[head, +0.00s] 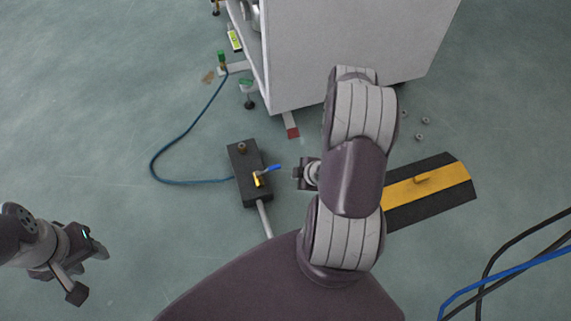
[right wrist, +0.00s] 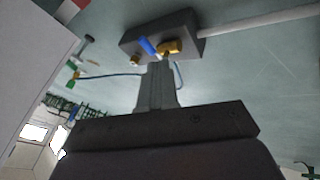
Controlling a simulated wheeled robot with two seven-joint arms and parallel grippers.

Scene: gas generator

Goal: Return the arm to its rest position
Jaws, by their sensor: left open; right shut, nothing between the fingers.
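My right arm (head: 352,180) reaches forward over the floor in the head view, and its links largely hide its gripper there. In the right wrist view my right gripper (right wrist: 158,66) is shut and empty. Its fingertips appear just below a dark box (right wrist: 165,35) with a blue-handled brass valve (right wrist: 168,47); I cannot tell whether they touch it. In the head view the box (head: 243,183) lies on the floor left of the arm, with the blue handle (head: 271,168) pointing right. My left gripper (head: 90,273) is open and empty at the lower left.
A white cabinet (head: 345,40) stands at the back. A blue hose (head: 165,165) runs from the box towards it. A black and yellow ramp (head: 430,187) lies right of my arm. Cables (head: 510,270) lie at lower right. The left floor is clear.

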